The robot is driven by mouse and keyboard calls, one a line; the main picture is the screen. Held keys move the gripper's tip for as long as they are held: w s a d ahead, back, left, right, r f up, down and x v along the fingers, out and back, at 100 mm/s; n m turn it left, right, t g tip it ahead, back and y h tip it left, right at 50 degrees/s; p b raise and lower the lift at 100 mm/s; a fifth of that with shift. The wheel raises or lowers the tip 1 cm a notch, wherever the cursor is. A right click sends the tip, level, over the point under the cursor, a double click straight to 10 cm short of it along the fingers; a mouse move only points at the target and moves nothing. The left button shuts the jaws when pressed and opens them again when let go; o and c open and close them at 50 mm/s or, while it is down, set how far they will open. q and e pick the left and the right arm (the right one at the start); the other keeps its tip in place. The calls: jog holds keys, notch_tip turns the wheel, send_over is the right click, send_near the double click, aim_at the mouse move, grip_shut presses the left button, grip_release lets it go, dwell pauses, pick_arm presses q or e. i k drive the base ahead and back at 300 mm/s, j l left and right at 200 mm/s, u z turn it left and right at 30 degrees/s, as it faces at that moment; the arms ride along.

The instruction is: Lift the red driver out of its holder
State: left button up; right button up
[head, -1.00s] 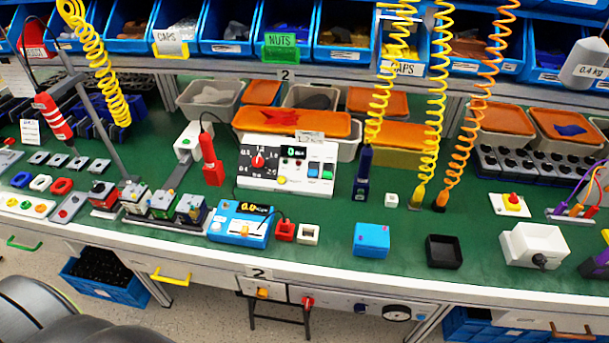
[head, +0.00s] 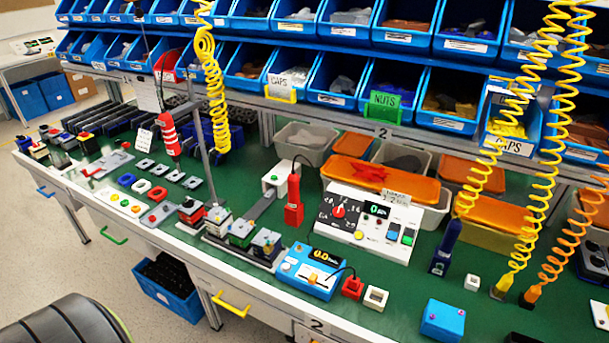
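A red driver-like tool (head: 294,203) stands upright on the green bench top in the middle of the head view, with a dark cable at its top. Its lower end is wider and red; I cannot tell whether that is a separate holder. A second red tool with white bands (head: 169,135) hangs slightly tilted at the left, beside a grey post. The view does not make clear which of the two the task means. Neither of my grippers shows in the head view.
A white meter box (head: 366,222) with a red knob stands right of the red tool. A blue device (head: 311,270) stands in front of it. A blue tool (head: 446,248) stands at the right. Yellow coiled cords (head: 213,80) hang over the bench. Blue bins (head: 340,75) line the back.

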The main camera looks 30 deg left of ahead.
aim_at(293, 178)
jog(key=u, duration=1.15)
jog(key=l, duration=0.15)
